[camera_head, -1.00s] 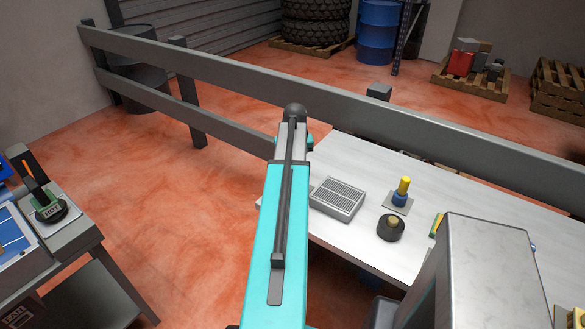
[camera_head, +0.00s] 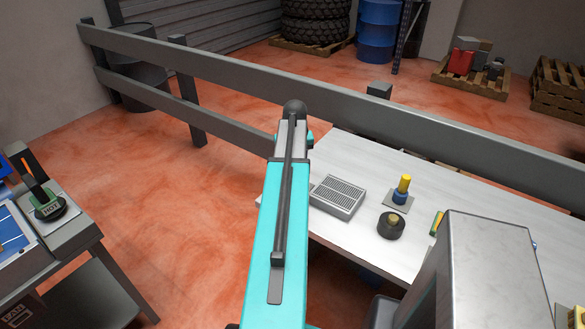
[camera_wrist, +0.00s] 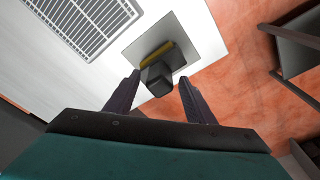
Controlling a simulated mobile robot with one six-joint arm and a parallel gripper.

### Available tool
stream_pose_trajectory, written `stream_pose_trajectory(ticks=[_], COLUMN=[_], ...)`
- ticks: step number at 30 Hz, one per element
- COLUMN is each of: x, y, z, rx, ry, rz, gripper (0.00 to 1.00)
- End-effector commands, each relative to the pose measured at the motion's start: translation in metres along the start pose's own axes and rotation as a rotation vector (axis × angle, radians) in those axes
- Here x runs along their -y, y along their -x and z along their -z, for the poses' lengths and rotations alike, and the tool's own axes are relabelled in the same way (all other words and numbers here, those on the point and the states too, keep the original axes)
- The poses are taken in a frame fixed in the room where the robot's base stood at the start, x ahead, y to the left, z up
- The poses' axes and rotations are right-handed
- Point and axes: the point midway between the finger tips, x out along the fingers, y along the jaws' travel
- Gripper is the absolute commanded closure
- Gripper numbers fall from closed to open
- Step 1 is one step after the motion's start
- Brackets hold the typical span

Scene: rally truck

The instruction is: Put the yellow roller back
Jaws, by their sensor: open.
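In the wrist view, a yellow strip (camera_wrist: 156,53), which looks like the yellow roller, lies against a dark block-like handle (camera_wrist: 157,78) on a grey square pad (camera_wrist: 184,33). The pad lies on the white table near its edge. My gripper (camera_wrist: 160,88) is open and empty. Its two dark fingers point toward the pad, one on each side of the dark block, with gaps visible. I cannot tell the height above it. In the head view my gripper and this pad are hidden behind my arm.
On the white table (camera_head: 375,160) are a grey grille box (camera_head: 338,196), also in the wrist view (camera_wrist: 85,20), a yellow-and-blue upright piece (camera_head: 403,186) and a dark round pot (camera_head: 391,226). A grey rail (camera_head: 420,120) runs behind the table. A left bench (camera_head: 80,245) stands apart.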

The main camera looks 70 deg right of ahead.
Motion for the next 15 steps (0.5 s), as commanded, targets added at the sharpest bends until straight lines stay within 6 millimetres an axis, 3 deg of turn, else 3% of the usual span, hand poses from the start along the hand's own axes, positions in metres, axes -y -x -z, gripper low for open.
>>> stream_pose_trajectory(ticks=[15], x=[-0.001], y=[0.044], z=[0.004], rx=[-0.002], ry=[0.0], rz=[0.0], gripper=[0.51])
